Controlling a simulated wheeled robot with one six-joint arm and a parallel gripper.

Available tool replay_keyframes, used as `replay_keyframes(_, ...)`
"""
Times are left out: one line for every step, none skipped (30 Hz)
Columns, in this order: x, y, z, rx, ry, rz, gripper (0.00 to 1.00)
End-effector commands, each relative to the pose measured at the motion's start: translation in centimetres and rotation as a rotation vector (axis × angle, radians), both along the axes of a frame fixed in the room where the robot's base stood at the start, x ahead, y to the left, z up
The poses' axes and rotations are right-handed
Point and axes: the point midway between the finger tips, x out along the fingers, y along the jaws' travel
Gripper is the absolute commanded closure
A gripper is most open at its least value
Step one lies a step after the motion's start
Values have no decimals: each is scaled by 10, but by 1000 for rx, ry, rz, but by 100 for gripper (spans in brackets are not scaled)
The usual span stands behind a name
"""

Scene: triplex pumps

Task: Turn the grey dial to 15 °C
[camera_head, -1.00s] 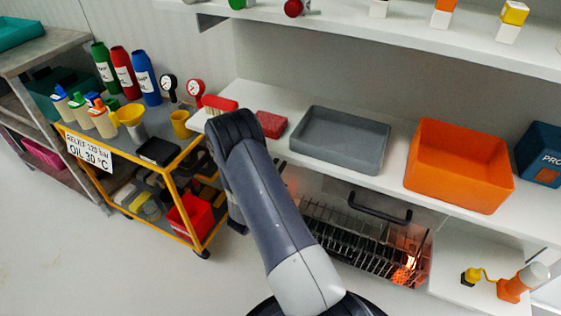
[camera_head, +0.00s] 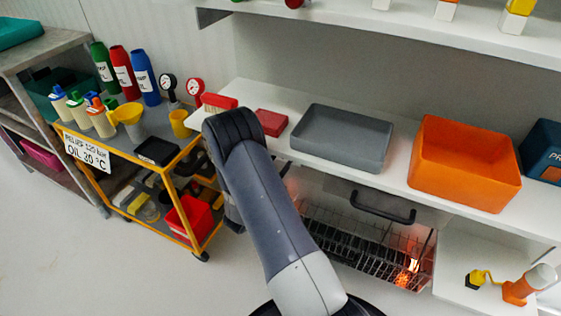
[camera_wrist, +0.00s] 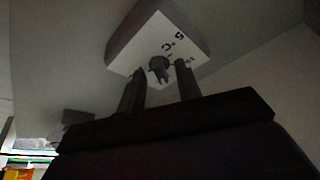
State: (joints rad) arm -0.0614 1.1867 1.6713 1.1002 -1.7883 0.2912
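In the wrist view, a white block (camera_wrist: 187,38) carries a small dark grey dial (camera_wrist: 160,64) on its face. Dark marks on the face include "5" and "°C", and another small mark near the right finger is too blurred to read. The dial has a narrow pointer-like part directed down in the picture. My gripper (camera_wrist: 159,71) is open, with one finger on each side of the dial's lower part. I cannot tell whether either finger touches it. In the head view, the gripper and the dial are hidden or out of sight.
A white shelf holds a grey tray (camera_head: 342,163) and an orange bin (camera_head: 462,203). A glowing rack (camera_head: 370,240) sits below it. A yellow cart (camera_head: 190,230) stands at left, with a sign (camera_head: 87,152) reading "RELIEF 120 bar" and "OIL 30 °C". An upper shelf (camera_head: 400,28) overhangs.

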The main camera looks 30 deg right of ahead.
Motion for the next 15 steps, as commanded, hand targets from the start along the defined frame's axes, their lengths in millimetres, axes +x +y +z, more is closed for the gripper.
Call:
replay_keyframes(0,0,0,0,0,0,67)
replay_keyframes(0,0,0,0,0,0,67)
replay_keyframes(0,0,0,0,0,0,67)
replay_keyframes(0,1,0,-1,0,1,67)
replay_keyframes(-1,2,-1,0,1,1,67)
replay_keyframes(-2,5,-2,0,1,1,67)
replay_keyframes(-3,8,-3,0,2,2,67)
replay_keyframes(-4,11,-4,0,3,2,67)
replay_keyframes(-7,16,-6,0,4,4,67)
replay_keyframes(-9,21,-7,0,4,4,67)
replay_keyframes(-12,26,-9,-1,4,5,67)
replay_keyframes(-15,33,-12,-1,4,5,67)
replay_keyframes(-17,38,-14,0,4,6,67)
replay_keyframes(-20,44,-16,0,4,6,67)
replay_keyframes(-24,50,-19,-1,4,5,67)
